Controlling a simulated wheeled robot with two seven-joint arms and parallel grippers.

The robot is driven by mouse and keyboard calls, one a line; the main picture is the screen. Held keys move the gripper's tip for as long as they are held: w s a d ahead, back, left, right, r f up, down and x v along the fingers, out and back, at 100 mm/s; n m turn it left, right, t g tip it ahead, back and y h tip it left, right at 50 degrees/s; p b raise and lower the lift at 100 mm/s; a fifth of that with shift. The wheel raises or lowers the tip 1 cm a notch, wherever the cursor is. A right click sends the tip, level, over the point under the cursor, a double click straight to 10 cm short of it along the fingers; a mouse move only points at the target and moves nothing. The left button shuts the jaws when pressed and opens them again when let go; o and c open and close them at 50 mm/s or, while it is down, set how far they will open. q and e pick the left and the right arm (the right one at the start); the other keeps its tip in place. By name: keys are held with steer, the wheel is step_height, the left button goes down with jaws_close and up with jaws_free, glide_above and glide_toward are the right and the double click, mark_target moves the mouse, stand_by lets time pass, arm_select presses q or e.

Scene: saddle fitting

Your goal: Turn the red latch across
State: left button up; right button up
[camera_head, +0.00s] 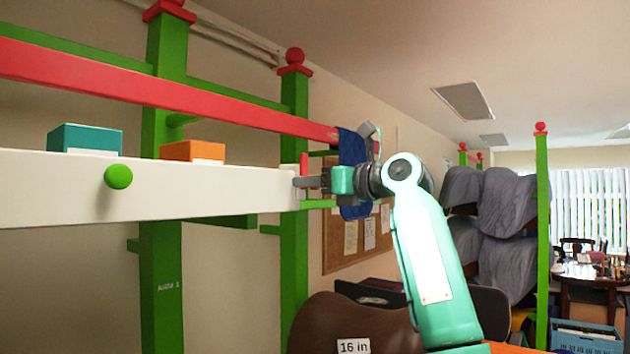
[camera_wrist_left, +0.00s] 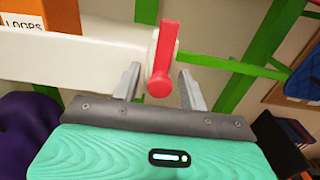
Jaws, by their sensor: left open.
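The red latch (camera_head: 303,164) is at the right end of the long white beam (camera_head: 215,190). In the left wrist view the latch (camera_wrist_left: 164,58) stands nearly upright across the beam's end, its rounded knob end toward me. My left gripper (camera_head: 307,183) is at the beam's end, by the latch. In the left wrist view my left gripper (camera_wrist_left: 160,88) is open, with one finger on each side of the latch's knob end. Gaps show on both sides, so it does not grip the latch. My right gripper is not in view.
A green knob (camera_head: 118,176) sticks out of the beam's front. A teal box (camera_head: 85,138) and an orange box (camera_head: 192,150) show above the beam. A red rail (camera_head: 180,96) and green posts (camera_head: 294,250) stand close by. A brown saddle (camera_head: 335,322) is below.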

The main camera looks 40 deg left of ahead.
arm_select(q)
steer(key=c, duration=0.9)
